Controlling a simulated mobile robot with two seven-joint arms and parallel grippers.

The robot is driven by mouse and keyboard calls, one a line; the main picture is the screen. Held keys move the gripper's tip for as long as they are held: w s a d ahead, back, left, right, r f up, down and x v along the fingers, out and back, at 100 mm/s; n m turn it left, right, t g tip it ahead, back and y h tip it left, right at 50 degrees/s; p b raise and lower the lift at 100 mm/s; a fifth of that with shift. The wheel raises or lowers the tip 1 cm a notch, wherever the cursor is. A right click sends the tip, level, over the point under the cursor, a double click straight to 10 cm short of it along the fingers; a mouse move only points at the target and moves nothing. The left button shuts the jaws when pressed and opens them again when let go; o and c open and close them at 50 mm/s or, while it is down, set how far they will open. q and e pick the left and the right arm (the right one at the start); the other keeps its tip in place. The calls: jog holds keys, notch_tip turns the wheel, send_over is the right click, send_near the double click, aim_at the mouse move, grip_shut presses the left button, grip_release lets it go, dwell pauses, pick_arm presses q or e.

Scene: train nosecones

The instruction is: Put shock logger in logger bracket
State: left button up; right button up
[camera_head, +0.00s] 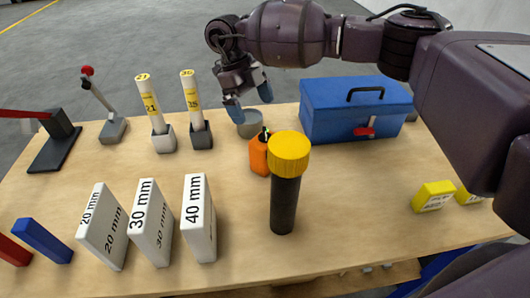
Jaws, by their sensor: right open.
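No object in the head view is plainly marked as the shock logger or the logger bracket. Two small yellow boxes with white labels, the nearer one (433,196) and one partly hidden by my right arm (468,193), lie at the table's right; either may be the logger, but I cannot tell. My right gripper (250,103) is open and empty, fingers pointing down, above the table's far edge. My left gripper is out of view.
A blue toolbox (330,118) stands at the back right. An orange bottle (258,158) and a tall black, yellow-topped torch (285,203) stand mid-table. White gauge blocks (201,222) stand front left. Labelled tubes in holders (191,95) stand behind.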

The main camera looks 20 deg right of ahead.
aim_at(263, 135)
jog(key=x, duration=1)
jog(key=shift+w+f, duration=0.15)
jog(key=shift+f, duration=0.15)
jog(key=shift+r, duration=0.1)
jog(key=c, duration=1.1)
